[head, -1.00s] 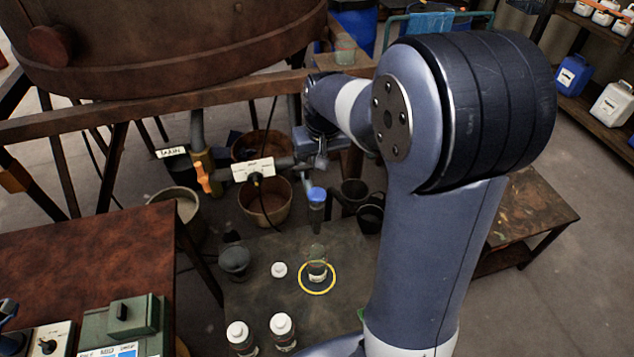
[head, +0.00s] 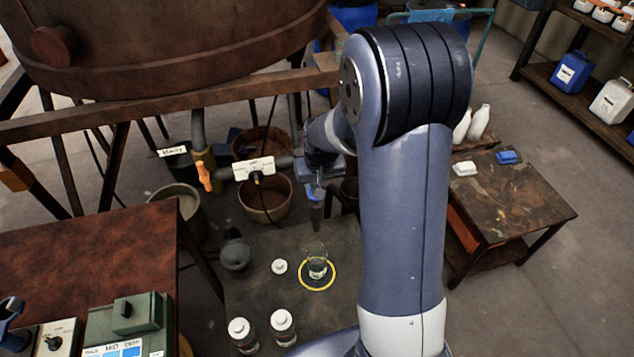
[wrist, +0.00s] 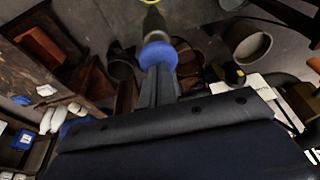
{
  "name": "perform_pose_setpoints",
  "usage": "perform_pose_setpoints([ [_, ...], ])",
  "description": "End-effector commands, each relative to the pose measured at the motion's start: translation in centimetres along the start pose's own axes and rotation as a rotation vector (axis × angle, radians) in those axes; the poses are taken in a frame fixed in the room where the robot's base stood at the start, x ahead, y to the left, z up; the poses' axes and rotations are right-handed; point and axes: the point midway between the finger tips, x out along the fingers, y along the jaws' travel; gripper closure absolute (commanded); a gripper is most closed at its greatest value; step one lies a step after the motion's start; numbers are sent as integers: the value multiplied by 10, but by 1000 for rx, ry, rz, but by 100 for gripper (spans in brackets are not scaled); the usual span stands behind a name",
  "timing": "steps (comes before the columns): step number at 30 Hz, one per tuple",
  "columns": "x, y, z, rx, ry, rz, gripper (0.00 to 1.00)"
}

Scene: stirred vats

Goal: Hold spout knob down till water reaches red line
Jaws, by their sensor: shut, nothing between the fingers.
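The blue spout knob (wrist: 158,53) shows in the wrist view just beyond the fingertips of my gripper (wrist: 157,72). The fingers are shut with nothing between them, and their tips overlap the knob in the picture. I cannot tell whether they press it. In the head view my gripper (head: 315,188) is above the spout, and the arm partly hides it. A small clear glass jar (head: 317,268) stands upright inside a yellow ring (head: 317,288) on the low table, below the spout. The water level and red line are too small to make out.
A white cap (head: 279,267), a dark cup (head: 235,256) and two white-capped bottles (head: 282,328) stand on the low table (head: 255,300). An orange-handled valve (head: 204,176) and a white label plate (head: 254,168) are left of the spout. The rusty vat (head: 170,45) is above.

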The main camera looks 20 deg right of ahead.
Motion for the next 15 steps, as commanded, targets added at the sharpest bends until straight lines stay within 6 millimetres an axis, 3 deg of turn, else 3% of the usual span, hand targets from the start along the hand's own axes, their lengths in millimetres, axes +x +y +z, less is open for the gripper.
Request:
perform_pose_setpoints([
  [10, 25, 0, 7, 0, -1, 0, 100],
  [15, 28, 0, 10, 0, -8, 0, 100],
])
